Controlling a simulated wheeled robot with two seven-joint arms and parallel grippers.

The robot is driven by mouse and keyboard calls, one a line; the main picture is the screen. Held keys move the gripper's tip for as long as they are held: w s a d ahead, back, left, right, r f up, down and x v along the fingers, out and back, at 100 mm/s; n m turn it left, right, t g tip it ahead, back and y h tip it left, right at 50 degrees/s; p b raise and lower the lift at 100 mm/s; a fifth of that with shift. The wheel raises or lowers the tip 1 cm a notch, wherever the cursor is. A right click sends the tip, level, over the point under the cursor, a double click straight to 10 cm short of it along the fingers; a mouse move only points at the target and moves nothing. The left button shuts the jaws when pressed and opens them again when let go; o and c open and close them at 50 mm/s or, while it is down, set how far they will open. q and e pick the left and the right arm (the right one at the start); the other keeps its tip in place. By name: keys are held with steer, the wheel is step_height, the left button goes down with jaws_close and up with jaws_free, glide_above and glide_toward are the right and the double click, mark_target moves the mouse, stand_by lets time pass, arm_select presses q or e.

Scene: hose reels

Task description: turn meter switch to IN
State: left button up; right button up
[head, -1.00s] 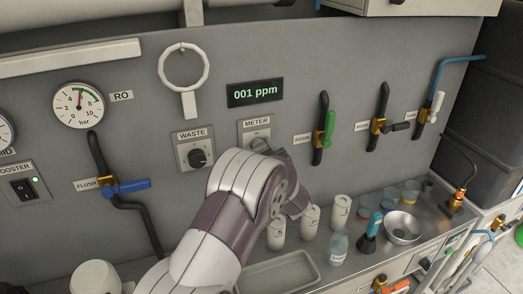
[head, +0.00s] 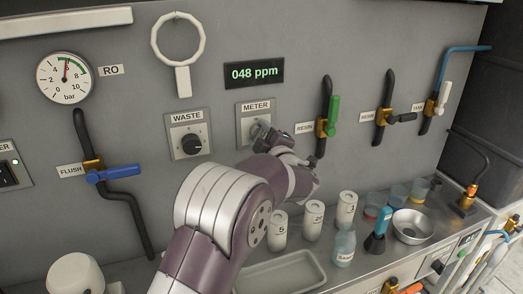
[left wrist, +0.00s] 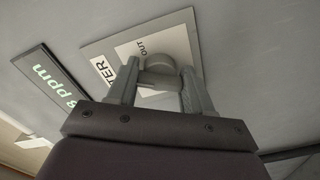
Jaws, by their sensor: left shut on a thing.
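The METER switch plate (head: 257,110) is on the grey wall panel, below the dark display (head: 254,73), which reads 048 ppm. My left gripper (head: 262,130) reaches up to the plate, and its fingers cover most of the switch knob. In the left wrist view, my left gripper (left wrist: 159,85) is shut on the grey meter knob (left wrist: 160,68), one finger on each side. The plate (left wrist: 117,50) shows the word OUT beside the knob, and part of METER. The IN mark cannot be made out. My right gripper is not in view.
The WASTE switch (head: 190,143) is just left of the meter plate. A green-handled valve (head: 333,113) is to its right. Below, several white canisters (head: 313,220), a bottle (head: 343,248), a metal bowl (head: 411,222) and a tray (head: 280,274) stand on the counter.

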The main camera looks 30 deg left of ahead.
arm_select(q)
steer(key=n+b, duration=0.1)
steer(key=b, duration=0.1)
steer(key=n+b, duration=0.1)
steer(key=n, duration=0.1)
steer(key=shift+f+b, duration=0.3)
steer(key=shift+b, duration=0.1)
steer(key=shift+r+n+b, duration=0.25)
steer(key=shift+n+b, duration=1)
steer(key=shift+n, duration=0.15)
steer(key=o, duration=1)
steer(key=shift+o, duration=0.2)
steer(key=v, duration=1.2)
steer(key=shift+s+d+b, duration=0.25)
steer(key=shift+s+b, duration=0.05)
